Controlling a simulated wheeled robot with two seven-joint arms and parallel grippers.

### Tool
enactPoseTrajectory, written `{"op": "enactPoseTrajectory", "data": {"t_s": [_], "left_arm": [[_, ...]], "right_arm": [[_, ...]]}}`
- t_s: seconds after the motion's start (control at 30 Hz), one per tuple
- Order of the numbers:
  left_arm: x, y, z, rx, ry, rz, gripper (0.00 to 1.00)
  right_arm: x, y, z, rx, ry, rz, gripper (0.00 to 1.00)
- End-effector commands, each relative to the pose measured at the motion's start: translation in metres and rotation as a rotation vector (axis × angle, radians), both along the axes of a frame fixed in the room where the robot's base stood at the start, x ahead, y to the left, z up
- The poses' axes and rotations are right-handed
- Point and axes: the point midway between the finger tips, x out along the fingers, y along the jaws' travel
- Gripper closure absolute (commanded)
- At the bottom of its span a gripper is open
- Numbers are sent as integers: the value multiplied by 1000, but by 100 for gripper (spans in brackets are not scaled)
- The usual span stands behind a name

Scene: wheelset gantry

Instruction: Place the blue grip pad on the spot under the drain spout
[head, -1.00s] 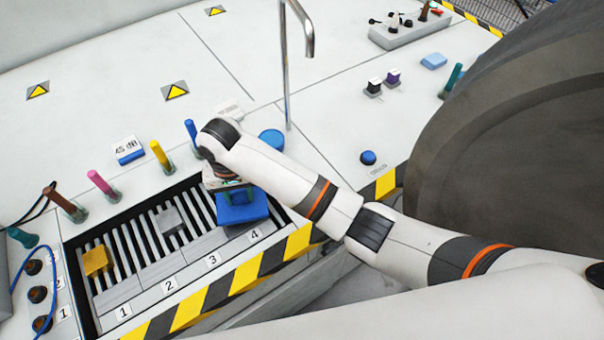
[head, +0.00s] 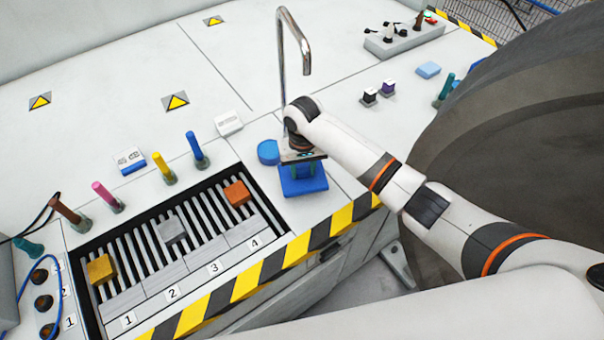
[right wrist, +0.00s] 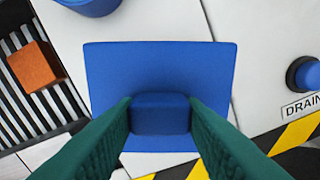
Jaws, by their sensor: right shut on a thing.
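The blue grip pad (head: 305,186) is a flat blue square with a raised block on top. My right gripper (head: 301,165) is shut on that block, and the green fingers press it from both sides in the right wrist view (right wrist: 160,115). The pad is over the white deck, right of the slatted tray; I cannot tell whether it touches the deck. The drain spout (head: 292,30) is a chrome pipe with a bent top, standing behind the gripper. Its lower end is hidden by my arm. No marked spot shows under it. My left gripper is not in view.
A blue round container (head: 268,152) stands just left of the pad. The slatted tray (head: 140,268) holds orange, grey and yellow blocks. A blue button (right wrist: 304,74) labelled DRAIN is to the right in the wrist view. A large dark wheel (head: 510,130) is at the right.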

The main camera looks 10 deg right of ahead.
Motion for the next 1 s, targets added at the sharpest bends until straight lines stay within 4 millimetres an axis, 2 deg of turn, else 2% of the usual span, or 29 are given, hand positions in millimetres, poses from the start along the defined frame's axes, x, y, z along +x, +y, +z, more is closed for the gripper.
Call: {"op": "enactPoseTrajectory", "data": {"t_s": [0.03, 0.1, 0.2, 0.57, 0.6, 0.7, 1.0], "left_arm": [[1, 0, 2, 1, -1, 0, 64], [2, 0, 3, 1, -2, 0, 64], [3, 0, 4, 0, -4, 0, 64], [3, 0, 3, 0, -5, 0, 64], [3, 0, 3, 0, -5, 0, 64], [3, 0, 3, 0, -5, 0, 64], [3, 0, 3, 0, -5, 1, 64]], "right_arm": [[-4, 2, -11, -1, 9, 3, 90], [-4, 3, -22, 0, 9, 3, 90], [-3, 3, -29, 1, 6, 3, 90], [-3, 3, -33, 1, 6, 3, 90], [-3, 3, -33, 0, 6, 4, 57], [-3, 3, -33, 0, 6, 4, 42], [-3, 3, -32, 0, 6, 4, 42]]}}
